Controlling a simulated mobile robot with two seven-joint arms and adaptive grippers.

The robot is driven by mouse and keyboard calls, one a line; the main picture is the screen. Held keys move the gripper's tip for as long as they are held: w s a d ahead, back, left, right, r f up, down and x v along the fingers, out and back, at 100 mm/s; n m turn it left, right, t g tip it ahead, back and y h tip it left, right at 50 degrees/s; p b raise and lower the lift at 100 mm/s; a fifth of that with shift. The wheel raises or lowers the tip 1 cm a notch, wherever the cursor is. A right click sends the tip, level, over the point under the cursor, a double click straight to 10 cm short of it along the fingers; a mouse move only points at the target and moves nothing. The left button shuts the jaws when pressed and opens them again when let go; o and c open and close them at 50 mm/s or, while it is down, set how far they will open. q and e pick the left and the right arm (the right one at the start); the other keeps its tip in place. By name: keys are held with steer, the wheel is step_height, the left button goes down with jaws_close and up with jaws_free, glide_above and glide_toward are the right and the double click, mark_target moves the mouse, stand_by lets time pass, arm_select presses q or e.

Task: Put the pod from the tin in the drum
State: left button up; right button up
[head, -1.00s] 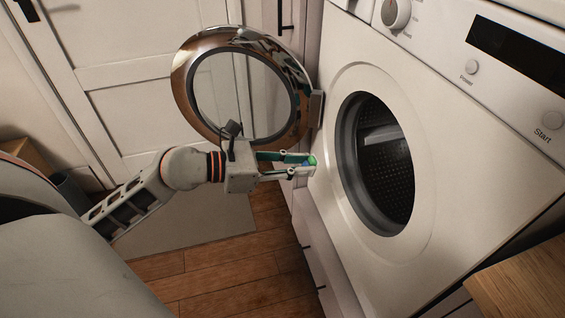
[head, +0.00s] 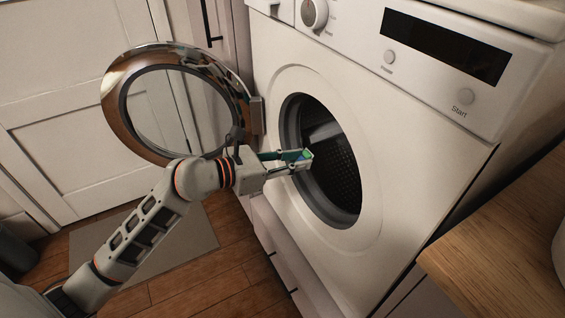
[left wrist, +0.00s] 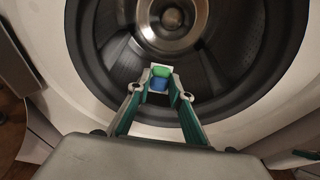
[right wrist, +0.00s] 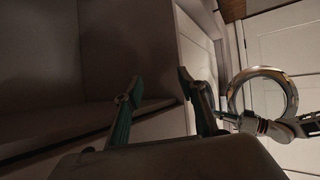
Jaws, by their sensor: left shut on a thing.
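The pod (left wrist: 160,77) is green and blue with a white part, and sits between the fingertips of my left gripper (left wrist: 158,88). In the head view the left gripper (head: 290,160) is shut on the pod (head: 305,156) at the near left rim of the drum opening. The washing machine's drum (head: 335,165) is dark, perforated and open to the front; it also shows straight ahead in the left wrist view (left wrist: 110,50). My right gripper (right wrist: 160,88) has its fingers apart with nothing between them. The tin is not clearly visible.
A wooden worktop (head: 500,240) is at the right. A grey mat (head: 190,245) lies on the wooden floor.

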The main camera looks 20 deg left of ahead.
arm_select(q)
steer(key=b+x, duration=0.1)
steer(key=x, duration=1.9)
steer(key=shift+r, duration=0.35)
arm_select(e)
steer(key=shift+s+a+f, duration=0.15)
steer(key=shift+a+f, duration=0.1)
steer(key=shift+f, duration=0.05)
arm_select(q)
steer(key=shift+d, duration=0.1)
steer(key=o, duration=0.8)
